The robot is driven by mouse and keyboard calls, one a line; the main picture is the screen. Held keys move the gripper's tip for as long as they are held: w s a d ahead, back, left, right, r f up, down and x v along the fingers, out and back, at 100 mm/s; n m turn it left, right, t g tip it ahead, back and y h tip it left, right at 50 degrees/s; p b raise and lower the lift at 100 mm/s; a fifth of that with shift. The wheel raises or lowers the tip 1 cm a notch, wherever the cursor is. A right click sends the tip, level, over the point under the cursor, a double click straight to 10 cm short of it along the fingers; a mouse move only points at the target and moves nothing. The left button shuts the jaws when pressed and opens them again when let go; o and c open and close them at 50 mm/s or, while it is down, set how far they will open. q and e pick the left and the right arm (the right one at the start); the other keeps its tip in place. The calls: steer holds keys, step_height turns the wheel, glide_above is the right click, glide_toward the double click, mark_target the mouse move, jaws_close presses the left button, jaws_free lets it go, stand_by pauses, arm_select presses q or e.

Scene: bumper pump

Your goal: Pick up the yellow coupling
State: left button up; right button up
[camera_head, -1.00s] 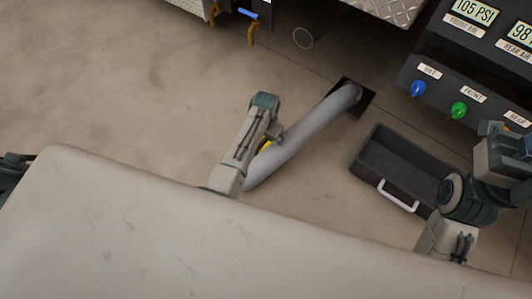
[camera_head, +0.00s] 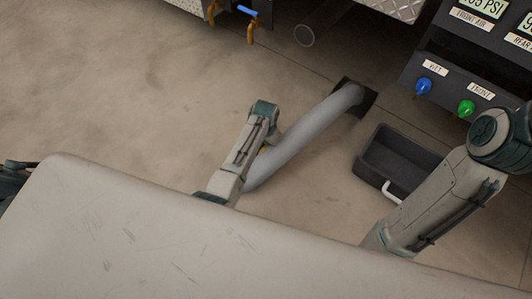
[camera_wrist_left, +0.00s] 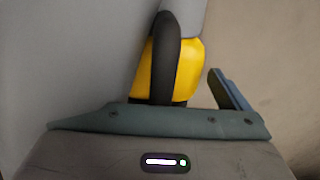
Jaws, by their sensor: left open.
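The yellow coupling (camera_wrist_left: 187,70) shows in the left wrist view, just ahead of my left gripper (camera_wrist_left: 200,85), at the end of a grey hose. A black curved piece crosses the front of the coupling; I cannot tell whether it is a handle or a finger. One teal finger stands to the right of the coupling, with a gap between them. My left gripper is open. My right gripper is outside both views.
The thick grey hose (camera_head: 310,130) runs from a dark floor opening toward the pale surface (camera_head: 150,220) in front. A dark tray (camera_head: 378,160) with a white handle stands to its right. A control panel (camera_head: 448,85) with blue and green knobs is at upper right.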

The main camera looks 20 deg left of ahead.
arm_select(q)
steer(key=shift+f, duration=0.1)
steer(key=c, duration=1.8)
steer(key=shift+o, duration=0.2)
